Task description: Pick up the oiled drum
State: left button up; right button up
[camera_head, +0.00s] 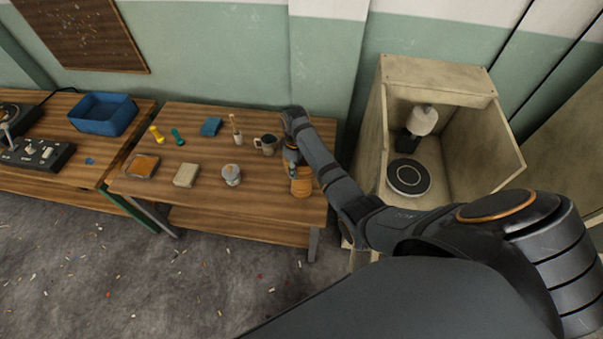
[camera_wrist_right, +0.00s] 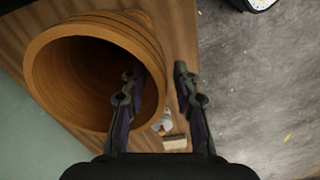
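The oiled drum (camera_head: 301,187), a brown wooden goblet shape, stands at the right front of the wooden table (camera_head: 210,205). My right gripper (camera_head: 294,168) comes down over it from behind. In the right wrist view the drum (camera_wrist_right: 60,75) fills the left side, its wide mouth facing the camera. There my right gripper (camera_wrist_right: 158,74) has its fingers apart. One finger overlaps the drum's mouth and the other is outside its right edge, so the drum's wall lies between them. Contact cannot be told. My left gripper is not in view.
A grey-white pot-like object (camera_head: 231,175), a beige block (camera_head: 186,175), a framed orange pad (camera_head: 142,166), a mug (camera_head: 267,144) and a cup with a brush (camera_head: 237,136) share the table. An open beige cabinet (camera_head: 455,165) with a round turntable (camera_head: 408,178) stands at right.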

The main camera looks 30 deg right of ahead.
grip_shut()
jog(key=shift+r, duration=0.1)
dwell(0.3)
